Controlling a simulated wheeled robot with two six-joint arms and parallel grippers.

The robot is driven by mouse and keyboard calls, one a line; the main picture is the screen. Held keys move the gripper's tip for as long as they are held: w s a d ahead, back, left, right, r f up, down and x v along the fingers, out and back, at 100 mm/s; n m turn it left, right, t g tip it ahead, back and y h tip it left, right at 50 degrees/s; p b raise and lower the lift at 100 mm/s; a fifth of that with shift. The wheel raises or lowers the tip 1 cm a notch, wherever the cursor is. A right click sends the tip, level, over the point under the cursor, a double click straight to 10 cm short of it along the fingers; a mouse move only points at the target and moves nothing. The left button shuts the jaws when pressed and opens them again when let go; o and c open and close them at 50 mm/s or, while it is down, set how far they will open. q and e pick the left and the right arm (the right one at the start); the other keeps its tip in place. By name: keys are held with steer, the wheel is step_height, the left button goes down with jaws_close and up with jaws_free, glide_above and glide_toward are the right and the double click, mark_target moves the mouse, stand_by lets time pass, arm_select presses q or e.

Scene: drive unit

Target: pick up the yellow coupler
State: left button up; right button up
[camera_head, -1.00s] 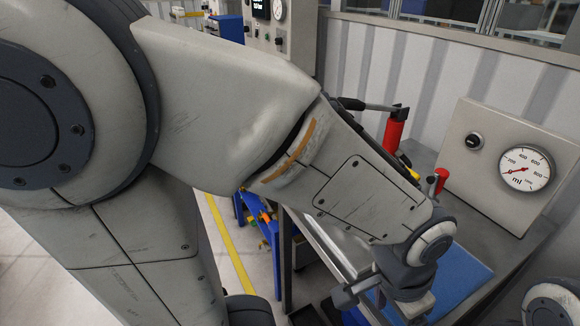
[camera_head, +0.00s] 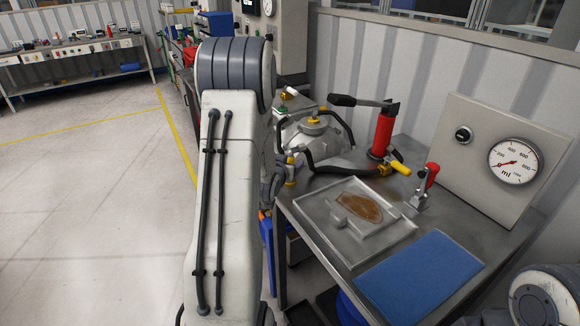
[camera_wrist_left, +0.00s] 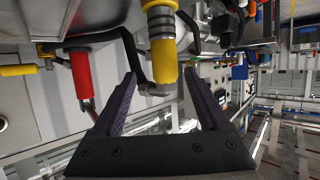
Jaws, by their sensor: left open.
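A yellow coupler (camera_wrist_left: 164,68) with grey ringed collars hangs in the wrist view, between the fingertips in the picture; I see no contact. In the head view it appears to be the upright yellow fitting (camera_head: 291,171) by the black hose at the bench's left edge, just right of my left arm. My left gripper (camera_wrist_left: 161,76) is open, with dark fingers on either side of the coupler in the picture; the depth gap is unclear. In the head view my arm largely hides it. My right gripper is not in view.
A red hand pump (camera_head: 382,134) has another yellow fitting (camera_head: 400,167) at its base. A metal tray (camera_head: 322,223) with a brown patch, a blue mat (camera_head: 425,278), a red-handled clamp (camera_head: 425,188) and a gauge panel (camera_head: 512,160) are on the bench. A domed housing (camera_head: 318,135) stands behind.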

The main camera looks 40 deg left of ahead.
arm_select(q)
steer(key=x, duration=0.2)
steer(key=shift+w+a+f, duration=0.1)
steer(key=shift+w, duration=0.15)
steer(key=p+x, duration=0.1)
steer(key=x, duration=0.3)
steer(key=shift+s+a+f+p, duration=0.1)
steer(key=shift+a+f+p, duration=0.2)
steer(key=shift+p, duration=0.1)
steer(key=shift+w+a+f, duration=0.1)
steer(key=shift+w+f, duration=0.05)
steer(key=shift+w, duration=0.2)
jaws_close()
